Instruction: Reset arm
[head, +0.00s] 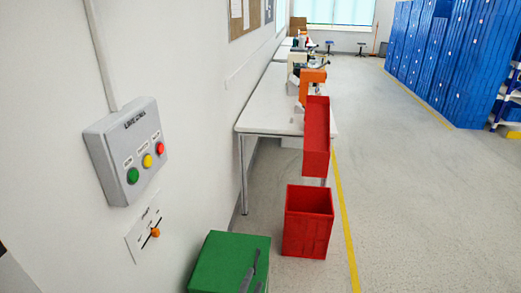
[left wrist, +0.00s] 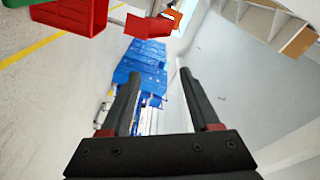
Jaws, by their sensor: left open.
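The rotary switch (head: 154,233) is an orange knob with a dark pointer line on a white wall plate, low on the left in the head view. Above it, a grey control box (head: 128,150) carries green, yellow and red buttons. In the left wrist view my left gripper (left wrist: 159,80) is open, its two dark fingers apart with nothing between them. The switch does not show in that view. In the head view, dark slim parts lie in front of the green box at the bottom; I cannot tell whether they are my gripper. My right gripper does not show.
A green box (head: 220,262) stands by the wall. A red bin (head: 308,225) is on the floor, with another red bin (head: 317,140) above it by the white table (head: 262,112). Blue cabinets (head: 440,55) line the right. The floor between is clear.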

